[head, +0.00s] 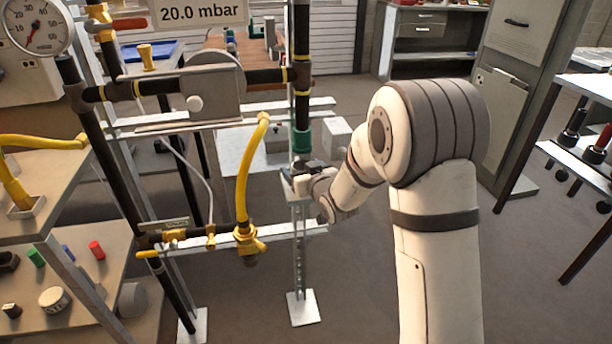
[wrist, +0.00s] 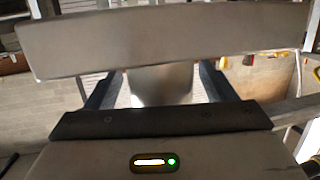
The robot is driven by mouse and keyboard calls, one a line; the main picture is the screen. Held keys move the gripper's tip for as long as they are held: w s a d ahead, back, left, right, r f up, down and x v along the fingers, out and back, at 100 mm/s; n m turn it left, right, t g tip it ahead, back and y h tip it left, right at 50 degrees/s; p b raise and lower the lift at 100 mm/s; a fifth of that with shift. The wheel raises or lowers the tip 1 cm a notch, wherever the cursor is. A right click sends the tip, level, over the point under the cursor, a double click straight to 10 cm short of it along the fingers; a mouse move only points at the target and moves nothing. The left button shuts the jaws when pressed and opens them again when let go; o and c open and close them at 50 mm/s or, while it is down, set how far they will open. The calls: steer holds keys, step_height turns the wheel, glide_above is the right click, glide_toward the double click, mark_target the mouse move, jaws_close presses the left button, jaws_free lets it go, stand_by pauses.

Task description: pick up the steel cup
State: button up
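My gripper (head: 299,172) is at the end of the outstretched arm, by the upright black pipe with the green fitting. In the wrist view its two dark fingers (wrist: 158,88) stand apart. A smooth, shiny metal surface with a rounded lower edge, which looks like the steel cup (wrist: 160,86), shows between them. A light gap seems to lie on each side of it. A broad grey-brown bar (wrist: 165,38) crosses the picture and hides its upper part. I cannot make out the cup in the head view.
Black pipes, a yellow hose (head: 248,170) and metal rails of the frame stand close left of my gripper. The green fitting (head: 302,140) is just above it. A shelf (head: 70,265) with small parts is at lower left.

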steer(key=c, duration=1)
steer(key=shift+c, duration=0.3)
steer(key=shift+b, duration=0.3)
